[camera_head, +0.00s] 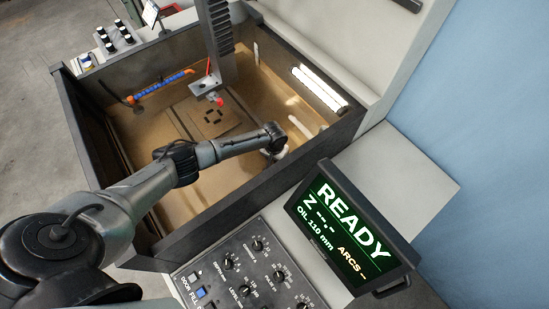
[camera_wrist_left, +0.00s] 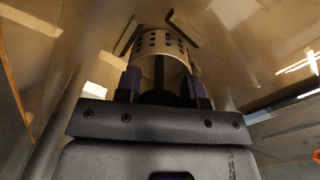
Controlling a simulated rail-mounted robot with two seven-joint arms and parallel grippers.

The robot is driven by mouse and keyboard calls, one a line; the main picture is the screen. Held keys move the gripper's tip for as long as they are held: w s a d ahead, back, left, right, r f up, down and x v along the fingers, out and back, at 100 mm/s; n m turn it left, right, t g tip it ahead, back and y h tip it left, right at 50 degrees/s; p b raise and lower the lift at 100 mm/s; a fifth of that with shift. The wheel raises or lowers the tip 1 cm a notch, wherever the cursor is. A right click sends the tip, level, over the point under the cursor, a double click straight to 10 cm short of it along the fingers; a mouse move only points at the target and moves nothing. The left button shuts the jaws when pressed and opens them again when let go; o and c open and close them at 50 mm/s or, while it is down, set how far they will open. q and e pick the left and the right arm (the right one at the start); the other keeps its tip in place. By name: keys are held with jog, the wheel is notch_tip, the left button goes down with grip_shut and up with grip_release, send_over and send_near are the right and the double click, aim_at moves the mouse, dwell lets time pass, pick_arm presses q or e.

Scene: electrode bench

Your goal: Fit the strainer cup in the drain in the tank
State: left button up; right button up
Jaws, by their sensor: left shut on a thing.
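The strainer cup (camera_wrist_left: 164,48) is a light metal cylinder with rows of square holes, at the top middle of the left wrist view. My left gripper (camera_wrist_left: 163,88) is shut on it with its purple-grey fingers. In the head view my left gripper (camera_head: 273,153) is low inside the tank's right part, mostly hidden by my own wrist. The tank (camera_head: 168,237) is a dark-rimmed basin of brownish oil. I cannot make out the drain in either view. My right gripper is in neither view.
A plate with dark marks (camera_head: 213,117) lies mid-tank under a hanging electrode head (camera_head: 206,86). A blue and orange hose (camera_head: 160,86) is at the left. A lit tube lamp (camera_head: 320,88) and pale pipe (camera_head: 301,127) are at the right. A control panel (camera_head: 245,277) and READY screen (camera_head: 345,232) stand in front.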

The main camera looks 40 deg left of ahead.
pick_arm(q)
jog(key=o, duration=1.6)
jog(key=shift+o, duration=0.2)
jog(key=shift+r, duration=0.1)
jog(key=shift+r+p, duration=0.6)
jog(key=shift+p, duration=0.05)
notch_tip(320, 180, up, 5)
jog(key=p, duration=0.5)
jog(key=shift+f, duration=0.1)
